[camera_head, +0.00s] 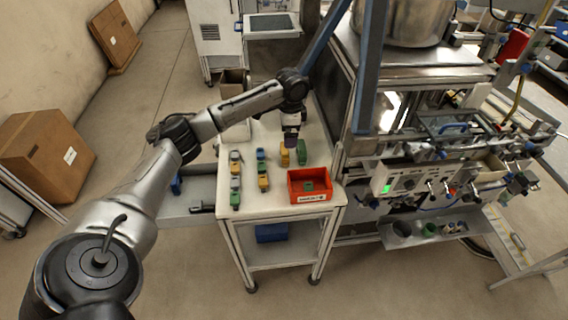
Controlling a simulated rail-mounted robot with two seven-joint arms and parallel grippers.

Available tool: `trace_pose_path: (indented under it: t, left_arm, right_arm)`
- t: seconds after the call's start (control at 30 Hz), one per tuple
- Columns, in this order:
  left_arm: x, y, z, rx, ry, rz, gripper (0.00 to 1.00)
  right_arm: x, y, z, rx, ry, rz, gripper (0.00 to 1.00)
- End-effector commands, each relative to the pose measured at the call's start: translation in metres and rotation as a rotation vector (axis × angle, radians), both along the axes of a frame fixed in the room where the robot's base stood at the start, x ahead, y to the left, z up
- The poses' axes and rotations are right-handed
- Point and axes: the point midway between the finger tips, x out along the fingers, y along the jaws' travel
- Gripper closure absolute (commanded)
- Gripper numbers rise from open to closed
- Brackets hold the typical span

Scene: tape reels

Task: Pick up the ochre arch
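An ochre piece (284,158) stands on the white table (277,203), just left of a green piece (301,154). It may be the ochre arch, but it is too small to make out an arch shape. Another ochre piece (263,183) stands at the front of the middle row. My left gripper (291,143) points down over the back of the table, close above the first ochre piece. Its fingers are too small and dark to show whether they are open or whether they touch anything. My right gripper is not in view.
A red bin (296,197) with a green piece (309,186) inside stands at the table's front right. More coloured pieces stand in a row at the left (235,199). A machine frame (352,140) rises beyond the right edge. The table's front middle is clear.

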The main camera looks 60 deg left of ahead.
Motion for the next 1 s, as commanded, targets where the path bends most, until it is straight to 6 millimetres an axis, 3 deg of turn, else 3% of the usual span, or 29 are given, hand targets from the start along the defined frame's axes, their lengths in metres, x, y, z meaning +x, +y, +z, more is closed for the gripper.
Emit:
trace_pose_path:
  t: [0.1,0.23,0.63,1.0]
  left_arm:
    - [-0.002,0.021,0.009,-0.017,-0.013,0.037,0.01]
    - [-0.004,0.029,0.007,-0.027,-0.013,0.051,0.01]
    - [-0.004,0.03,-0.055,-0.028,-0.014,0.051,0.01]
    - [-0.003,0.03,-0.072,-0.027,-0.015,0.051,0.01]
  right_arm:
    - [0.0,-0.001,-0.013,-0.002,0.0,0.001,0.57]
    - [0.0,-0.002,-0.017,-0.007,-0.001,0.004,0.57]
    - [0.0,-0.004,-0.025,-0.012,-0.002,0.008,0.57]
    - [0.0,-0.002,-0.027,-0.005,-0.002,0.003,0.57]
